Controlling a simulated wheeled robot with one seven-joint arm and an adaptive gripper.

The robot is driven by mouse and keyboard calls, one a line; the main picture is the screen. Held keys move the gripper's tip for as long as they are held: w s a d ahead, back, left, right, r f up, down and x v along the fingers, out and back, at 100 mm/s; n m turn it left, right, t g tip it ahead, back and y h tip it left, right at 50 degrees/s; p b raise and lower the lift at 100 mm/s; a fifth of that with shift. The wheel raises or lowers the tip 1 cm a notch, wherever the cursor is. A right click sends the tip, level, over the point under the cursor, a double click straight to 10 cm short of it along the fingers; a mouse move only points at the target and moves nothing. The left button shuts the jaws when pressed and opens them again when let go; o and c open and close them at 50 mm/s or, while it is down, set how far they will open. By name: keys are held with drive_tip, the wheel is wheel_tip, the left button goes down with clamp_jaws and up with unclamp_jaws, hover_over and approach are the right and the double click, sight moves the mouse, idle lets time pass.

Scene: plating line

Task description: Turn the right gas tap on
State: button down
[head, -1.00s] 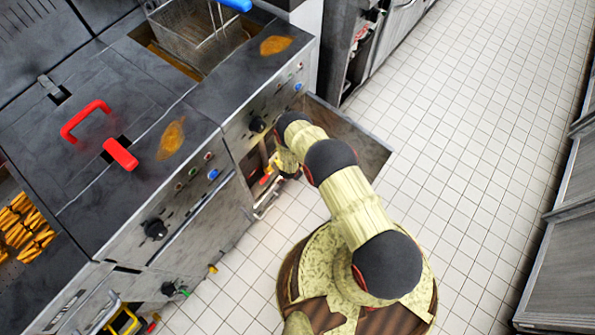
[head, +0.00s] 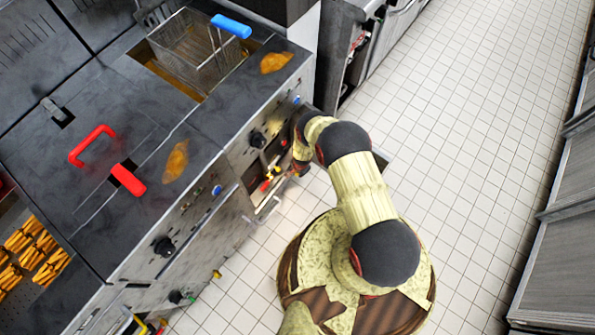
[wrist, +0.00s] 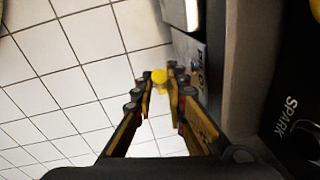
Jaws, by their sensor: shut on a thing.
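A small yellow part (wrist: 159,76), which looks like the handle of the right gas tap, sits between my fingertips in the wrist view. My gripper (wrist: 162,82) is shut on it. In the head view my gripper (head: 294,170) is at the open cabinet under the right fryer. Red and yellow parts (head: 268,182) show at this opening, just left of my gripper. The tap's body and pipe are mostly hidden, so I cannot tell how far the handle is turned.
The fryer front with black knobs (head: 163,246) stands to the left. A fry basket with a blue handle (head: 231,26) is at the top. A cabinet wall or door lies close right of my fingers in the wrist view. The tiled floor (head: 470,130) on the right is clear.

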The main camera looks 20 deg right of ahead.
drive_tip(key=shift+w+d+r, duration=0.15)
drive_tip(key=shift+w, duration=0.05)
idle(0.4)
drive_tip(key=c, duration=2.1)
unclamp_jaws()
drive_tip(key=shift+o, duration=0.2)
drive_tip(key=shift+r, duration=0.1)
wheel_tip(320, 180, up, 12)
drive_tip(key=s, duration=0.1)
drive_tip(key=shift+s+d, duration=0.2)
drive_tip(key=shift+d, duration=0.2)
drive_tip(key=shift+c, duration=0.4)
